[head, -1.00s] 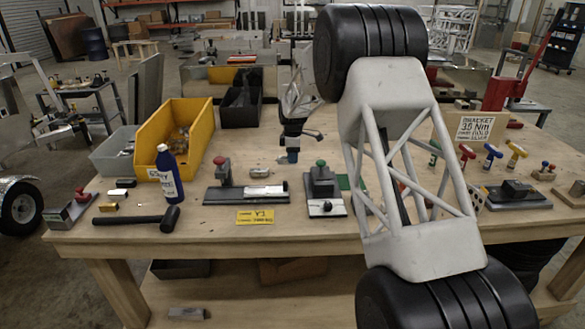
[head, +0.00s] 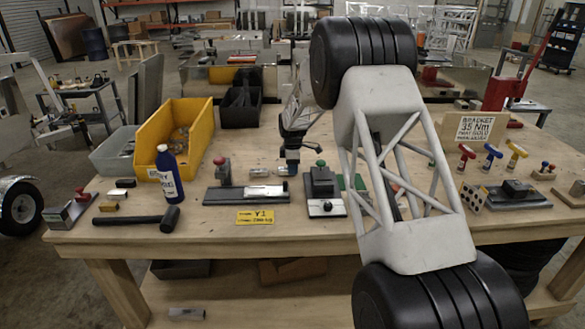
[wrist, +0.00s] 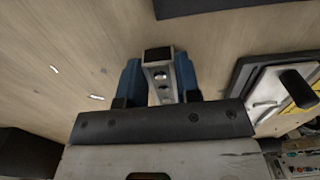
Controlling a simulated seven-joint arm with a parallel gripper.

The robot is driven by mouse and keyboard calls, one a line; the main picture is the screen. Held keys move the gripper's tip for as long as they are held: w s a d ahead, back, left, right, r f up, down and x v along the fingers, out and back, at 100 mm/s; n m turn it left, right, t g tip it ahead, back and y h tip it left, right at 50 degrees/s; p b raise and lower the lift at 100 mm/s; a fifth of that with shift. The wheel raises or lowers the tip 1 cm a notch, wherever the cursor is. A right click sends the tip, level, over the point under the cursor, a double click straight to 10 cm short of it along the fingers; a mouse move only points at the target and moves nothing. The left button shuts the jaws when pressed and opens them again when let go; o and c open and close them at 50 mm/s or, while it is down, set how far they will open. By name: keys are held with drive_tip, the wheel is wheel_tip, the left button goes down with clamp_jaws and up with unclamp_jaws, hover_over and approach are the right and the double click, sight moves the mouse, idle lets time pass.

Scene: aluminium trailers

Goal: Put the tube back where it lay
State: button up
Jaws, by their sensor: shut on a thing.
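My gripper (head: 292,160) is over the middle of the bench in the head view, small and partly hidden by its own wrist. In the wrist view its two blue fingers (wrist: 160,85) are shut on a short, square, silver tube (wrist: 162,72). The tube has a dark open end and round holes along the face I see. Its other end is hidden behind the gripper body. Bare wooden bench top (wrist: 70,50) shows on the left of the fingers. I cannot tell whether the tube touches the bench.
A dark fixture with a red knob (head: 221,168) and a green-knobbed fixture (head: 321,185) stand in front of my gripper. A yellow Y1 label (head: 255,217), blue bottle (head: 168,175), mallet (head: 140,218) and yellow bin (head: 175,135) are at the left.

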drive_tip(key=shift+f, duration=0.2)
drive_tip(key=o, duration=1)
drive_tip(key=shift+r, duration=0.1)
wheel_tip(320, 180, up, 12)
drive_tip(key=shift+r, duration=0.1)
idle(0.7)
